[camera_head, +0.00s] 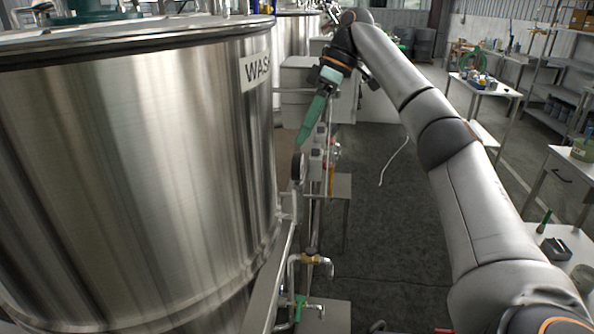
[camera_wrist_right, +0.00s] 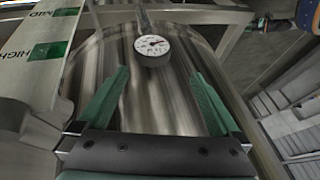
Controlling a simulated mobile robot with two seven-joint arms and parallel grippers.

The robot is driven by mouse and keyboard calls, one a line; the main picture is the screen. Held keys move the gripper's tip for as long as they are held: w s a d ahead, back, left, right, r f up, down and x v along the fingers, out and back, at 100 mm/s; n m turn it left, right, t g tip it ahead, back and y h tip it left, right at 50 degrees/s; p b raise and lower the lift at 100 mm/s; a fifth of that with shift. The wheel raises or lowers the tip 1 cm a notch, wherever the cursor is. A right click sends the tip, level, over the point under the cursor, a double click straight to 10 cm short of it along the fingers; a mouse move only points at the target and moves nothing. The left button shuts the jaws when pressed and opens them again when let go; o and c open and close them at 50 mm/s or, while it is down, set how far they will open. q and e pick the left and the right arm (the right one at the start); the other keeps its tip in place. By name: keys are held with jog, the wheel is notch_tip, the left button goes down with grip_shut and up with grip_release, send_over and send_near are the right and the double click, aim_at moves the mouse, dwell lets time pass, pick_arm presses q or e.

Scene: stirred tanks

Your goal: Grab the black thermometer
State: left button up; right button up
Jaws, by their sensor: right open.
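The thermometer (camera_wrist_right: 152,45) shows in the right wrist view as a round white dial with a thin dark rim. It is beyond and between the fingertips, in front of brushed metal. In the head view a dark round gauge (camera_head: 298,167), seen nearly edge-on beside the large steel tank (camera_head: 140,170), appears to be the same thing. My right gripper (camera_head: 304,140) has green fingers pointing down just above this gauge. In the wrist view the gripper (camera_wrist_right: 160,75) is open with nothing between its fingers. My left gripper is not in view.
The tank wall stands close left of the gripper. Pipes and a brass valve (camera_head: 311,260) are below. A label strip (camera_wrist_right: 40,55) is at the wrist view's upper left. Tables and shelves (camera_head: 555,90) stand at the right; dark floor (camera_head: 390,220) between is mostly clear.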

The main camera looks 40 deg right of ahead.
notch_tip(320, 180, down, 6)
jog(key=shift+r, duration=0.15)
jog(key=x, duration=0.7)
jog(key=shift+c, duration=0.2)
jog(key=c, duration=1.3)
notch_tip(320, 180, up, 18)
send_over(302, 163)
jog(key=a, duration=0.2)
jog(key=shift+w+a, duration=0.1)
jog(key=shift+w, duration=0.35)
